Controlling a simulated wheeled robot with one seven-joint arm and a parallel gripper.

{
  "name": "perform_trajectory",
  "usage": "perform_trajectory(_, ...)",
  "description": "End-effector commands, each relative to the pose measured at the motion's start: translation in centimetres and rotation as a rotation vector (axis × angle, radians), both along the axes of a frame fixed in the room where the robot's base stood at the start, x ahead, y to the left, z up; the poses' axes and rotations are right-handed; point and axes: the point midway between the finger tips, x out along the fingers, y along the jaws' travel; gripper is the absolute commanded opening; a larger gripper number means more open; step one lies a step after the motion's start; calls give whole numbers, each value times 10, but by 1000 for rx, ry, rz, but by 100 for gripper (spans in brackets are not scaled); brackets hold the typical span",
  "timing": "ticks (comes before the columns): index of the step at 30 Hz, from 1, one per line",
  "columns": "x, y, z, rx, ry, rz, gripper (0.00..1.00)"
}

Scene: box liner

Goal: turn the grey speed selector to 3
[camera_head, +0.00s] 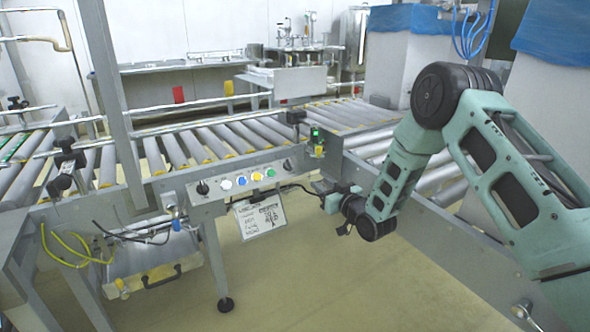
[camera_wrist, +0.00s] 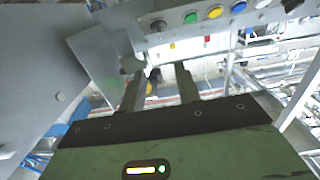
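The control panel (camera_head: 245,184) on the conveyor's side carries a row of coloured buttons between two knobs. The grey selector knob (camera_head: 287,165) appears to be the right-hand one; it shows at the upper left of the row in the wrist view (camera_wrist: 158,26). Its pointer and scale are too small to read. The other knob (camera_head: 202,187) is black, at the left end. My gripper (camera_head: 325,188) is to the right of the panel and lower than the grey knob, apart from it. In the wrist view its two fingers (camera_wrist: 160,82) stand apart with nothing gripped between them.
A handwritten sign (camera_head: 260,217) hangs under the panel. A post with a green-lit device (camera_head: 317,140) stands just right of the grey knob. Roller conveyors (camera_head: 215,140) run behind. A grey plate (camera_wrist: 95,55) is close to my left finger in the wrist view. The floor in front is clear.

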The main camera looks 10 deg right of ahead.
Motion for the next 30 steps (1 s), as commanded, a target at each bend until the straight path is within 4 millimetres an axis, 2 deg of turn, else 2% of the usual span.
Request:
perform_trajectory(5,21,8,0,1,-3,3,33)
perform_trajectory(21,123,42,-1,1,-2,2,33)
perform_trajectory(30,156,52,0,1,0,2,33)
